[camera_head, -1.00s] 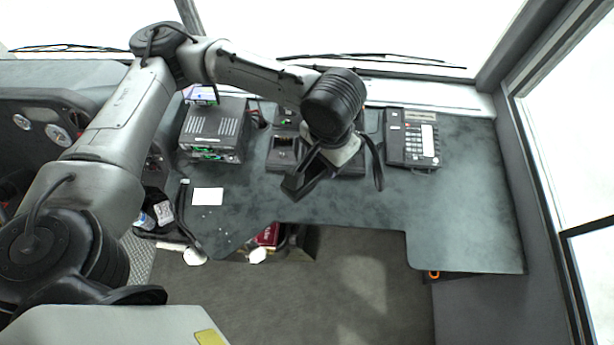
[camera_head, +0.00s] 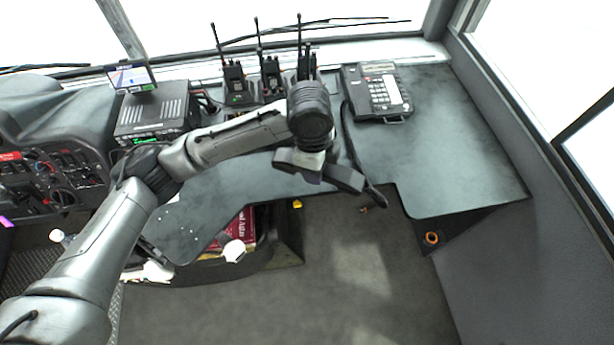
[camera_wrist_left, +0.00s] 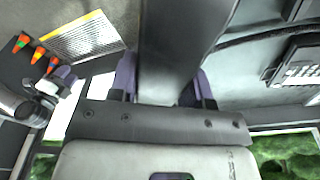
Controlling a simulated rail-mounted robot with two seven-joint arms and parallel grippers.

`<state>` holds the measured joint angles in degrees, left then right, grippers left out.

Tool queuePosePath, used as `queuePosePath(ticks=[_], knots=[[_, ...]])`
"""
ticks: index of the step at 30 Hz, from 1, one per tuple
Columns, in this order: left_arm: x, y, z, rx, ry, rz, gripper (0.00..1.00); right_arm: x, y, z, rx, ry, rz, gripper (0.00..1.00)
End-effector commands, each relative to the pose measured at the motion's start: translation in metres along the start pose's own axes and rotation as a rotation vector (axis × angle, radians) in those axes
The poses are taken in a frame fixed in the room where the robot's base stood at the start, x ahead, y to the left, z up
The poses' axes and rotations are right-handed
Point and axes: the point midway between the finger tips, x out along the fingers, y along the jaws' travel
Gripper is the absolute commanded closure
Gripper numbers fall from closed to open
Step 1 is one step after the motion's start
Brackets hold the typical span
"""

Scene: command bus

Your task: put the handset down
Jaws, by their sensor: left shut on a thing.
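My left gripper (camera_head: 314,174) is shut on the dark handset (camera_head: 345,178), held crosswise above the front part of the desk. In the left wrist view the handset (camera_wrist_left: 183,45) is a large grey bar between the two purple-tipped fingers (camera_wrist_left: 163,88). A dark cord (camera_head: 356,150) runs down beside the handset's right end. The desk phone (camera_head: 380,92), black with a pale keypad, sits at the back right of the desk, apart from the gripper. It also shows at the right of the left wrist view (camera_wrist_left: 300,68). My right gripper is not in view.
Several handheld radios (camera_head: 270,78) with antennas stand in chargers at the back, behind my arm. A radio unit (camera_head: 155,112) with a small screen is to the left. The desk (camera_head: 450,140) is clear at right. A red book (camera_head: 232,230) lies below the desk edge.

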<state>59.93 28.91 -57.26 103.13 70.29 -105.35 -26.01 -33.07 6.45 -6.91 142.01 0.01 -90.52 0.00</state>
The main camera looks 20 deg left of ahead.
Motion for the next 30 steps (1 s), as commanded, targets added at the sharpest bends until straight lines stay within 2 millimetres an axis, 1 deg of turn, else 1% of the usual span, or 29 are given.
queuePosePath(ticks=[1, 3, 8, 11, 14, 18, 24, 30], knots=[[0.017, -0.003, -0.002, 0.051, 0.007, 0.007, 0.83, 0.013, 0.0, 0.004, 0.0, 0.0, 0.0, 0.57], [0.026, -0.006, -0.004, 0.12, 0.013, 0.014, 0.83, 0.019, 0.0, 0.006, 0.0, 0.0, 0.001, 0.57], [0.038, -0.01, -0.007, 0.222, 0.022, 0.022, 0.83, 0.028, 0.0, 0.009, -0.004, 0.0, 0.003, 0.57], [0.044, -0.016, -0.003, 0.249, 0.025, 0.026, 0.83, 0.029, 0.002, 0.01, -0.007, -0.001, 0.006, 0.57], [0.052, -0.028, 0.007, 0.256, 0.026, 0.027, 0.83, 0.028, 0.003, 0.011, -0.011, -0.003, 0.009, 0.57], [0.067, -0.05, 0.028, 0.256, 0.024, 0.028, 0.83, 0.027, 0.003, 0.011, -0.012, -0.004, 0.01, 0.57], [0.087, -0.08, 0.054, 0.257, 0.025, 0.027, 0.83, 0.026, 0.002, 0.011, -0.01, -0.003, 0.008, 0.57], [0.098, -0.097, 0.069, 0.259, 0.026, 0.025, 0.83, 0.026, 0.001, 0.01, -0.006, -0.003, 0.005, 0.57]])
